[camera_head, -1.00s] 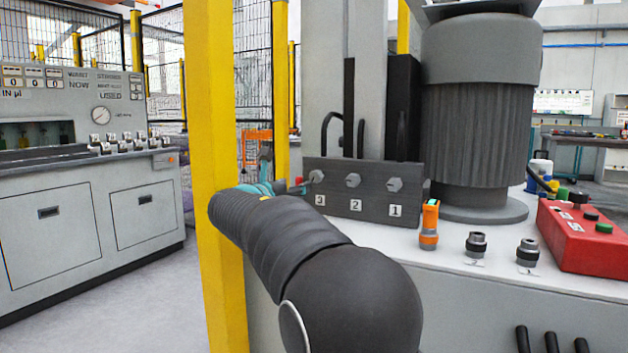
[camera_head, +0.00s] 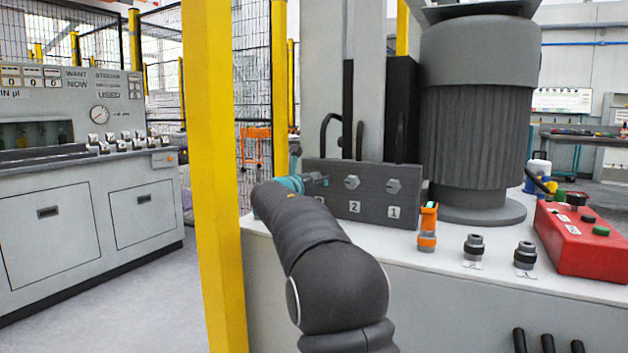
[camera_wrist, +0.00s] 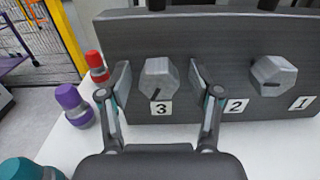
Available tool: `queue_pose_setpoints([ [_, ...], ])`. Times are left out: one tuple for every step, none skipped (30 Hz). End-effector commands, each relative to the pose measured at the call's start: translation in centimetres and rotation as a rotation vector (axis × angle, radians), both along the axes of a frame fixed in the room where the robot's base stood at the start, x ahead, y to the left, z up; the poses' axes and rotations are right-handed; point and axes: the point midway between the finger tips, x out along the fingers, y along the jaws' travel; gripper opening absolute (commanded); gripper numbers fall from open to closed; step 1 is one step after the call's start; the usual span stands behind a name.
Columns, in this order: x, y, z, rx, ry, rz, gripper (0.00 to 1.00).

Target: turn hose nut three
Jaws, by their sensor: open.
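Hose nut three (camera_wrist: 160,78) is a grey hex nut on the dark manifold block, above the white label 3 (camera_wrist: 161,108). My gripper (camera_wrist: 160,80) is open in the wrist view, with one finger on each side of nut three; I cannot tell whether either finger touches it. Nut two (camera_head: 352,182) and nut one (camera_head: 393,186) show to the right, and nut two also shows in the wrist view (camera_wrist: 273,76).
A yellow post (camera_head: 212,180) stands close left of my arm. Red (camera_wrist: 97,66), purple (camera_wrist: 74,106) and teal (camera_wrist: 28,170) fittings stand left of the gripper. An orange fitting (camera_head: 428,228), two dark fittings and a red control box (camera_head: 580,240) are on the right.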

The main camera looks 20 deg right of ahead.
Motion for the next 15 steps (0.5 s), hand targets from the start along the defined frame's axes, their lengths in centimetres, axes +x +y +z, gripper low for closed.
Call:
queue_pose_setpoints([
  [0.0, 0.0, -0.02, 0.0, 0.0, 0.0, 0.64],
  [-0.01, 0.01, -0.02, 0.0, 0.0, 0.0, 0.64],
  [-0.01, 0.01, -0.03, 0.0, 0.0, 0.0, 0.64],
  [-0.01, 0.02, -0.03, 0.0, 0.0, 0.0, 0.64],
  [-0.01, 0.02, -0.02, 0.0, 0.0, 0.0, 0.56],
  [-0.02, 0.02, -0.03, 0.0, 0.0, 0.0, 0.46],
  [-0.01, 0.03, -0.03, 0.0, 0.0, 0.0, 0.39],
  [-0.01, 0.03, -0.03, 0.0, 0.0, 0.0, 0.31],
  [-0.02, 0.04, -0.03, 0.0, 0.0, 0.0, 0.21],
  [-0.02, 0.02, -0.03, 0.0, 0.0, 0.0, 0.14],
  [-0.03, 0.02, -0.03, 0.0, 0.0, 0.0, 0.06],
  [-0.03, 0.0, -0.03, 0.0, 0.0, -0.001, 0.04],
  [-0.01, 0.39, -0.03, 0.0, 0.0, 0.0, 0.04],
  [-0.03, 0.26, -0.04, 0.001, 0.0, 0.0, 0.04],
  [-0.03, 0.17, -0.05, 0.002, -0.001, -0.001, 0.04],
])
